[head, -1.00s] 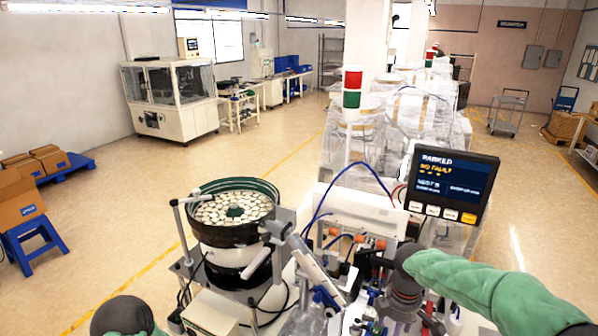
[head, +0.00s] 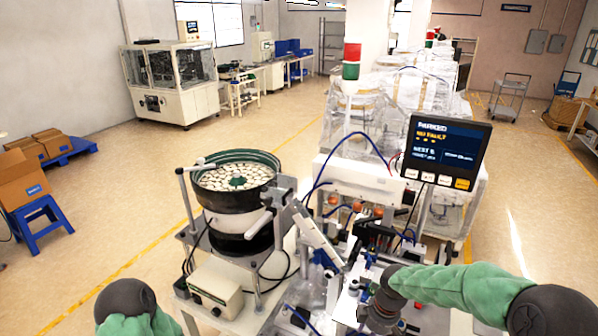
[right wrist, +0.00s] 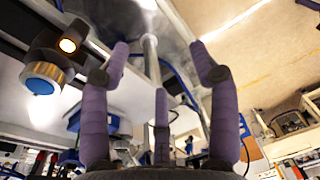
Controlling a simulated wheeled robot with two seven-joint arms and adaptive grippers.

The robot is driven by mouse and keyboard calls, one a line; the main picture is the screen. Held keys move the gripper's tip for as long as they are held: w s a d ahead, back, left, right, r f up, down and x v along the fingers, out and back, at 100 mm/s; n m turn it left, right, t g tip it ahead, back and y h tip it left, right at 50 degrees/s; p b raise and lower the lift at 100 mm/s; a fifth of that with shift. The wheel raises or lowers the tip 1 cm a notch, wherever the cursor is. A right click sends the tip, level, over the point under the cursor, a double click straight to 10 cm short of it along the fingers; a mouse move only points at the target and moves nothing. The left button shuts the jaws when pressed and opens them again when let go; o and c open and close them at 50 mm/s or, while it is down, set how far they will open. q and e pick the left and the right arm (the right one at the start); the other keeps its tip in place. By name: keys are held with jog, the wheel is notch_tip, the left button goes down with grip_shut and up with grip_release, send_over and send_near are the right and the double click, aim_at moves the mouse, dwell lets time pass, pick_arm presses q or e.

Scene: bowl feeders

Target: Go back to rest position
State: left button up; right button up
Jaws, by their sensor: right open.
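My right gripper (right wrist: 160,62) is open and empty in the right wrist view, its purple-wrapped fingers spread apart. In the head view my right arm comes in from the right in a green sleeve, with its dark wrist (head: 382,300) low over the front of the machine. The fingers are hard to make out there. My left arm shows only as a dark joint and green sleeve at the bottom left of the head view. The left gripper is out of view.
A bowl feeder (head: 236,190) full of pale discs stands left of centre, above a control box (head: 214,286). A screen (head: 447,152) reads "PARKED" and "NO FAULT". A blue stool (head: 38,222) with boxes stands far left. Open floor (head: 110,220) lies between.

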jog(key=s+a+f+m+b, duration=0.3)
jog(key=s+f, duration=0.3)
jog(key=f, duration=0.5)
jog(key=s+a+f+m+y+b, duration=0.1)
jog(key=s+a+f+m+b, duration=0.2)
jog(key=f, duration=0.9)
jog(key=s+a+f+m+y+b, duration=0.1)
jog(key=s+a+f+m+b, duration=0.2)
jog(key=s+f+m+b, duration=0.3)
jog(key=s+f+m, duration=0.2)
jog(key=s+f, duration=0.2)
jog(key=f, duration=0.2)
jog(key=shift+a, duration=0.2)
jog(key=shift+r, duration=0.1)
jog(key=shift+c, duration=0.2)
